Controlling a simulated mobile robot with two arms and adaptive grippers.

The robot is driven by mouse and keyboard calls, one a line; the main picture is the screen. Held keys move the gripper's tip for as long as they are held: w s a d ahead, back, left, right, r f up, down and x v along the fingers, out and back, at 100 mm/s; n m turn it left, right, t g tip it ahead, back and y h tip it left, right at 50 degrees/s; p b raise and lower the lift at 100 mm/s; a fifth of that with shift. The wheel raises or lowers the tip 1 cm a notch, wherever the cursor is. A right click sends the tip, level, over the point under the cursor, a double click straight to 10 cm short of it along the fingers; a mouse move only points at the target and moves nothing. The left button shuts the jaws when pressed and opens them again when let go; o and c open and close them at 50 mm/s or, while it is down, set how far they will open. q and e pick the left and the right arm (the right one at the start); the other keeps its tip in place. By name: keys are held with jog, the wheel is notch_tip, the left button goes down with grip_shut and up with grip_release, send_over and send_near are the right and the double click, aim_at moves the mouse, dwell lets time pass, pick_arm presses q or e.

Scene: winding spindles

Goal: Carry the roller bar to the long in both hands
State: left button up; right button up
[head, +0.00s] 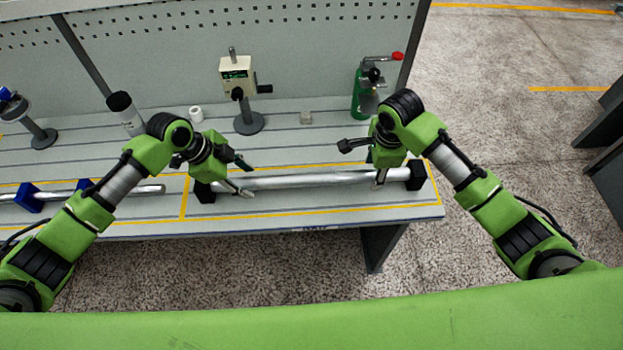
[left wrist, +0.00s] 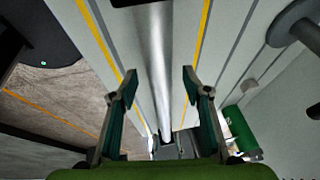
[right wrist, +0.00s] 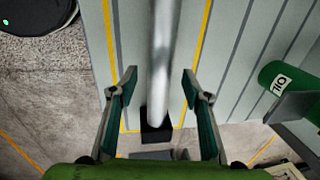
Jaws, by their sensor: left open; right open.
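The roller bar (head: 310,180) is a long shiny metal rod lying level along the table's front, its ends at two black blocks, left (head: 204,192) and right (head: 416,175). My left gripper (head: 246,180) is open near the bar's left end. In the left wrist view the bar (left wrist: 158,60) runs between its two spread fingers. My right gripper (head: 376,171) is open near the right end. In the right wrist view the bar (right wrist: 160,60) also runs between the spread fingers. Neither gripper grips it. I cannot tell what "the long" names.
A second thin rod (head: 140,190) lies on blue blocks (head: 28,197) at the left. A meter on a stand (head: 238,80), a green bottle (head: 361,95) and a black-capped white cylinder (head: 126,110) stand behind. Yellow lines frame the bar on the table (head: 320,212).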

aim_at(248, 179)
pick_arm(q)
jog(key=shift+x, duration=1.75)
pick_arm(e)
jog(key=shift+w+f, duration=0.15)
jog(key=shift+f, duration=0.7)
jog(key=shift+w+f, duration=0.1)
jog(key=shift+f, duration=0.7)
pick_arm(q)
grip_shut()
pick_arm(e)
grip_shut()
pick_arm(q)
jog(key=shift+w+r, duration=0.2)
jog(key=shift+r, duration=0.1)
pick_arm(e)
jog(key=shift+w+r, duration=0.15)
jog(key=shift+r, duration=0.1)
